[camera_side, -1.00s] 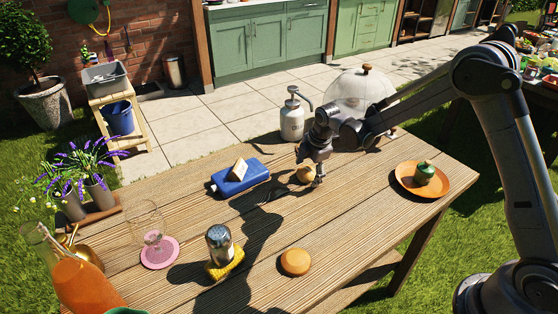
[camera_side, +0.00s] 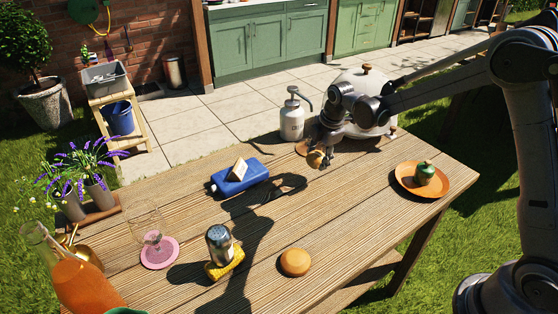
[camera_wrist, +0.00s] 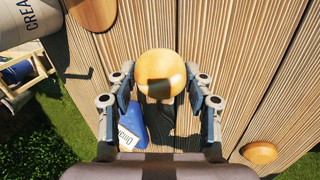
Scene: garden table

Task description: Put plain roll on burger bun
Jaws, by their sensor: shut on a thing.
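My gripper (camera_wrist: 163,95) is shut on a round golden-brown roll, the plain roll (camera_wrist: 161,72). In the side view the roll (camera_side: 316,158) hangs above the table's far part, with my gripper (camera_side: 322,150) around it. The burger bun (camera_side: 295,262), a flatter orange-brown disc, lies by itself on the table near the front edge, well apart from the gripper. In the wrist view the bun (camera_wrist: 259,152) is at the lower right. Nothing lies on top of it.
A blue packet (camera_side: 232,180) with a pale wedge-shaped piece on it lies left of the gripper. A shaker (camera_side: 219,240) stands on a yellow sponge (camera_side: 233,265) left of the bun. An orange plate (camera_side: 444,180) is right.

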